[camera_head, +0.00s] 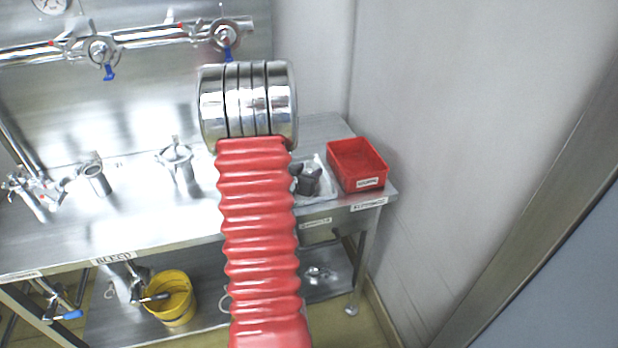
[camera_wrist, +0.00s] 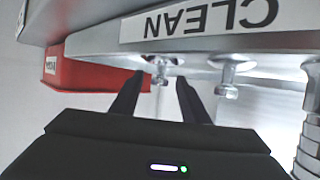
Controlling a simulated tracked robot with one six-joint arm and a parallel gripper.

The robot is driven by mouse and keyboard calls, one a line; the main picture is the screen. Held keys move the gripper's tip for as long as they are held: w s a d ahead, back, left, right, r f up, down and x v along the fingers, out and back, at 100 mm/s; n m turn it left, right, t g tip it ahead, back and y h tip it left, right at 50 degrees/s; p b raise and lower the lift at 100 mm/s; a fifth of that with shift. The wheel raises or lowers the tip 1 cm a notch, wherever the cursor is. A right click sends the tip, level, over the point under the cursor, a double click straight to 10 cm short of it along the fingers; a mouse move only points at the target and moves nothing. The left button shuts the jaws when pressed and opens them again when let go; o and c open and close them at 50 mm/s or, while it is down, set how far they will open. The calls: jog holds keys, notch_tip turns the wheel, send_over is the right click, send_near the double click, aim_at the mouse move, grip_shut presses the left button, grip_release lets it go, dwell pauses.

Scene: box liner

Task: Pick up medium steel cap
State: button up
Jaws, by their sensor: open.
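In the wrist view, which is upside down, two small steel caps with knobs show: one steel cap (camera_wrist: 161,62) in line with the gap between my fingers, and another steel cap (camera_wrist: 232,68) to its right. I cannot tell for certain which is the medium one. My gripper (camera_wrist: 158,80) is open, its black fingers to either side of the first cap in the picture; no contact is visible. In the head view my gripper (camera_head: 308,178) is a dark shape over the pale tray (camera_head: 324,199), partly behind my red arm. The caps are not visible there.
A red bin (camera_head: 357,163) stands right of the tray on the steel bench (camera_head: 190,218); it also shows in the wrist view (camera_wrist: 95,73). A CLEAN label (camera_wrist: 205,24) is close to the wrist camera. A yellow bucket (camera_head: 172,298) stands below.

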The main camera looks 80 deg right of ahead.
jog(key=shift+d+f, duration=0.15)
jog(key=shift+d, duration=0.2)
jog(key=shift+c, duration=0.3)
grip_shut()
dwell(0.4)
